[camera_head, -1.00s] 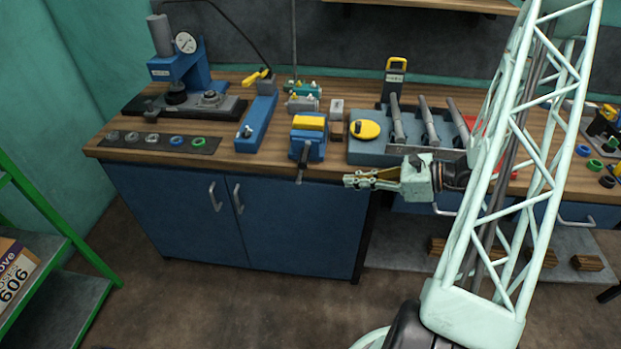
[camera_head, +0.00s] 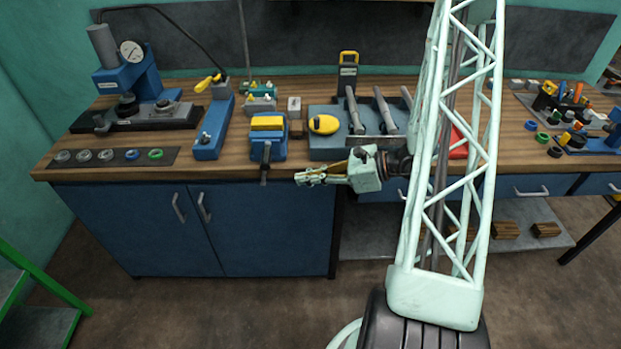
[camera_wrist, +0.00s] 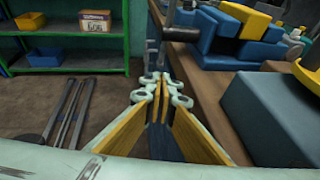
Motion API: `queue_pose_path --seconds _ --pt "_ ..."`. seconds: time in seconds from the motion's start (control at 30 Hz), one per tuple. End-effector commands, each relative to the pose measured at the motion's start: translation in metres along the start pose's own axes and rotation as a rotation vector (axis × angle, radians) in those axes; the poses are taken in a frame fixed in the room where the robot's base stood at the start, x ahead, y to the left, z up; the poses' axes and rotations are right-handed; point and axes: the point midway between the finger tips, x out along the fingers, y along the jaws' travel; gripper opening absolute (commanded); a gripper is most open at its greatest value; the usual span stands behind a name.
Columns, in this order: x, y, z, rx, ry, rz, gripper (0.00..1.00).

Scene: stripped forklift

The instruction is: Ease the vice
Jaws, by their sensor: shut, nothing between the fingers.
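The vice (camera_head: 267,138) is blue with yellow on top and stands at the front edge of the wooden workbench. Its dark handle (camera_head: 265,166) hangs down past the edge. My gripper (camera_head: 302,178) is shut and empty, pointing left, in front of the bench edge and to the right of the handle. In the wrist view my gripper's fingertips (camera_wrist: 160,88) meet just below the bar, apart from it as far as I can tell.
A grey-blue tray (camera_head: 326,150) with a yellow round object and several cylinders sits right of the vice. A blue press (camera_head: 130,78) stands at the left. Blue cabinet doors (camera_head: 190,230) lie below. A green shelf (camera_wrist: 70,42) shows in the wrist view.

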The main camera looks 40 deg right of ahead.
Motion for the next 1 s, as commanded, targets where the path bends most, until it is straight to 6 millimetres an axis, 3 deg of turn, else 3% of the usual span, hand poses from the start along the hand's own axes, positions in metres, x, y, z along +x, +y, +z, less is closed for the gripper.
queue_pose_path --seconds 0.63,1.0 --pt "0.059 0.001 0.0 0.0 0.0 0.001 0.0" --pt "0.083 0.0 0.016 -0.002 0.0 0.001 0.0"
